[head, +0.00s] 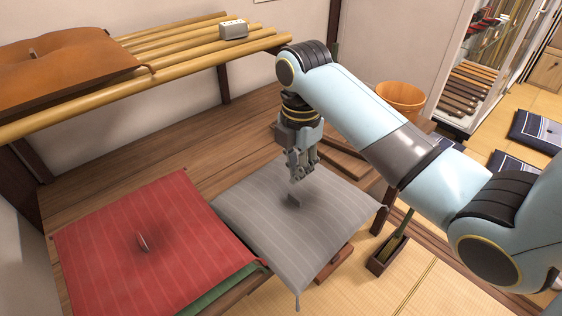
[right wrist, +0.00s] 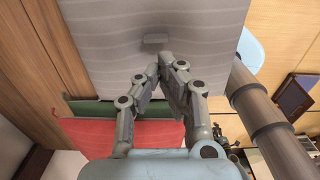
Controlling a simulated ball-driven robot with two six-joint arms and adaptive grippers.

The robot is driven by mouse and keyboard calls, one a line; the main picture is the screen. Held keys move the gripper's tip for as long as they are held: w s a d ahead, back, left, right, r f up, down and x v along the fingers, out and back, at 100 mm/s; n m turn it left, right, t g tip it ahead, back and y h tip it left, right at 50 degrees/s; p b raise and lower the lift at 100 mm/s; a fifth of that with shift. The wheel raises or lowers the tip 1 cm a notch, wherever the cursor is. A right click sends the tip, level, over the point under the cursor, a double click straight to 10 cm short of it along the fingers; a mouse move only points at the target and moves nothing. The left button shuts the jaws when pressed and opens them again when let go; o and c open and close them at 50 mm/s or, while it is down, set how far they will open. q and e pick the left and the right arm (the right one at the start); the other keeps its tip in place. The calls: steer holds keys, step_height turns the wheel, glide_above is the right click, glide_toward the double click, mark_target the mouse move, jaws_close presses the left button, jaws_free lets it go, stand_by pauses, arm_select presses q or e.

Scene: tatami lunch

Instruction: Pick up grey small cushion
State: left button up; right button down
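The grey cushion (head: 268,240) is square and striped, with a small grey tab (head: 294,197) at its dimpled middle. It lies to the right of a red cushion (head: 120,250). My right gripper (head: 300,178) points down just above the tab, with its fingers apart by a narrow gap and nothing held between them. In the right wrist view the grey cushion (right wrist: 95,45) fills the top middle, and its tab (right wrist: 155,39) sits just beyond the fingertips of the right gripper (right wrist: 159,66). My left gripper is in neither view.
A bamboo shelf (head: 160,75) above the wooden bench (head: 190,125) bears a brown cushion (head: 60,65) and a small grey box (head: 233,29). A green cushion (head: 215,292) shows beneath the red one. A wooden bucket (head: 400,99) stands behind my right arm.

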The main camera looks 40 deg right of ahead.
steer(key=shift+s+r, duration=0.45)
steer(key=shift+s, duration=0.35)
steer(key=shift+s+r, duration=0.45)
steer(key=shift+s, duration=0.3)
steer(key=shift+c, duration=2.1)
jaws_free()
steer(key=shift+c, duration=0.3)
